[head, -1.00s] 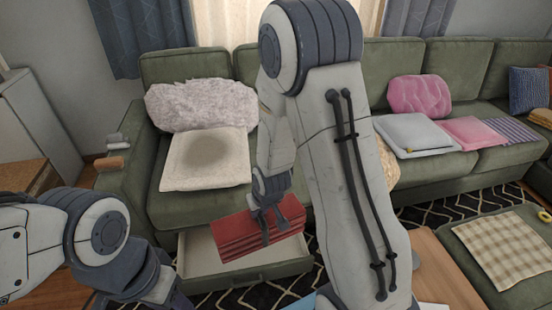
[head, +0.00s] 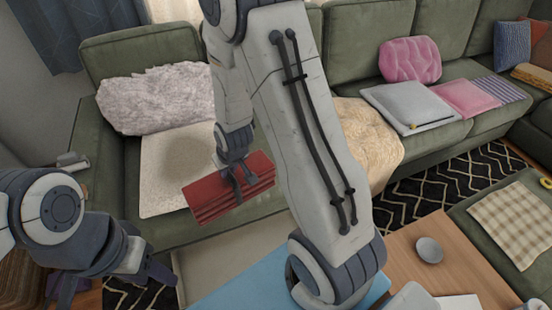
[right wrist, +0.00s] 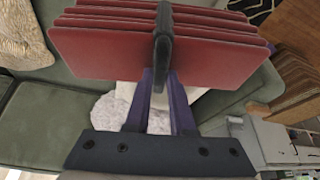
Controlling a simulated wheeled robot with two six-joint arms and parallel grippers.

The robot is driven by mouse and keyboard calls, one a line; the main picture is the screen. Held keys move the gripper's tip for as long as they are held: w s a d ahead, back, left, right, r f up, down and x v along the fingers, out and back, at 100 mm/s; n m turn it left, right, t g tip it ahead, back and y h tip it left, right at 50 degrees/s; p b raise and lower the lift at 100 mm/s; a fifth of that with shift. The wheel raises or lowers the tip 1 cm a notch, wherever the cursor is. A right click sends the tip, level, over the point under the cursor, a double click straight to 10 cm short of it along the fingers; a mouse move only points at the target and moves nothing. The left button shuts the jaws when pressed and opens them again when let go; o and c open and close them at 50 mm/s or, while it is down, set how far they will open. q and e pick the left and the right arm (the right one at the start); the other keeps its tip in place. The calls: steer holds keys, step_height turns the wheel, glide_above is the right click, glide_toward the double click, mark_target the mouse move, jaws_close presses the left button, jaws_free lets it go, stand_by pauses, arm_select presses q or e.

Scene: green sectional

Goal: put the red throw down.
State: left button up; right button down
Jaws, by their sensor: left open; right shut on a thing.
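The red throw (head: 232,192) is a thick folded stack. My right gripper (head: 240,178) is shut on it and holds it in front of the left sofa seat. My left gripper (head: 112,283) is open and empty at the lower left. My right arm hides part of the sofa.
The green sectional (head: 300,115) runs across the back. A pale open drawer (head: 225,262) juts out below the left seat. A fluffy grey cushion (head: 158,98) leans at the left, and a cream fur throw (head: 368,138) drapes at the middle. A wooden table (head: 455,270) stands at the lower right.

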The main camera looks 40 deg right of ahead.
steer(key=shift+m+h, duration=0.4)
steer(key=shift+m, duration=0.4)
steer(key=w+d+f+b, duration=0.1)
steer(key=w+d, duration=0.1)
steer(key=d, duration=0.1)
steer(key=w+d+f+b, duration=0.1)
steer(key=d+f+b, duration=0.1)
steer(key=d, duration=0.1)
steer(key=w+d+f+b, duration=0.2)
steer(key=shift+w+d+f, duration=0.1)
steer(key=shift+w+d, duration=0.2)
steer(key=shift+d, duration=0.1)
steer(key=w+d+f+b, duration=0.1)
steer(key=d+f+b, duration=0.3)
steer(key=d, duration=0.6)
steer(key=w+d+f+b, duration=0.1)
steer(key=w+d+b, duration=0.1)
steer(key=d+b, duration=0.6)
steer(key=w+d+f+b, duration=0.1)
steer(key=d+f+b, duration=0.2)
steer(key=d, duration=0.8)
steer(key=w+a+f+b, duration=0.1)
steer(key=w+a+f, duration=0.3)
steer(key=w+f, duration=0.6)
steer(key=shift+w+a+f+m+b, duration=0.25)
steer(key=shift+f+m+b, duration=0.15)
steer(key=shift+f, duration=0.1)
